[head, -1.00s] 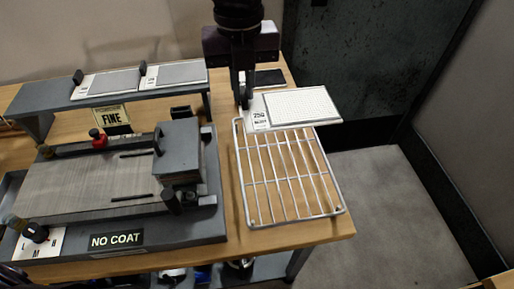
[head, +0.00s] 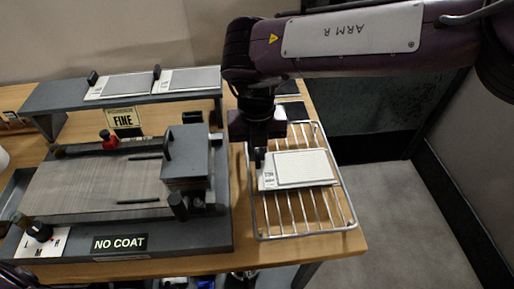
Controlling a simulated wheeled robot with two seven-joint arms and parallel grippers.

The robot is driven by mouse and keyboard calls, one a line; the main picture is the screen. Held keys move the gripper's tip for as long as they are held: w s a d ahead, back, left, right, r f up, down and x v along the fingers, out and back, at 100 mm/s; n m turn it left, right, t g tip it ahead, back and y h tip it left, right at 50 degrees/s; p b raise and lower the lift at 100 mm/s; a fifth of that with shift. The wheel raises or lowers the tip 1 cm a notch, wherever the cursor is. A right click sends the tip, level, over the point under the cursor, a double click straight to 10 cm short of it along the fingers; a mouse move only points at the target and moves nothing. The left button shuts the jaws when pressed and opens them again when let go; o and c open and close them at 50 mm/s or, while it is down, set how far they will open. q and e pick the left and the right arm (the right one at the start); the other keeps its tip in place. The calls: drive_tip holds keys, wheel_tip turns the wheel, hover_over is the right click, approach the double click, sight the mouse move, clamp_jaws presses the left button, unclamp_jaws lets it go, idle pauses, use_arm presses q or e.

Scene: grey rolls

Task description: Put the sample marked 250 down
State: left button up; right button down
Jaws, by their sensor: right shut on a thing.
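The sample marked 250 (head: 305,168) is a pale card with a white textured panel and a printed label at its left end. It lies level over the middle of the wire rack (head: 303,235); I cannot tell whether it touches the wires. My right gripper (head: 260,158) comes down from above and is shut on the sample's left end, beside the label. The label is small and partly covered by the gripper. My left gripper is not in view.
A grey machine (head: 185,155) with a flat bed and a NO COAT sign (head: 120,243) stands left of the rack. The rack's front part is bare.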

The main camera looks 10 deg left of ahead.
drive_tip(key=shift+r, duration=0.1)
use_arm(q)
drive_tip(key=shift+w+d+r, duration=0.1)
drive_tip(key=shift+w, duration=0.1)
use_arm(e)
drive_tip(key=c, duration=1.5)
unclamp_jaws()
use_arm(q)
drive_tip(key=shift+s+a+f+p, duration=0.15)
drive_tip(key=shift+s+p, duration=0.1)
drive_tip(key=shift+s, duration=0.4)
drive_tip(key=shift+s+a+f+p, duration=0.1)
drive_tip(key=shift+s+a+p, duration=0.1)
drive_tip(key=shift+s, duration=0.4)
use_arm(e)
wheel_tip(320, 180, up, 12)
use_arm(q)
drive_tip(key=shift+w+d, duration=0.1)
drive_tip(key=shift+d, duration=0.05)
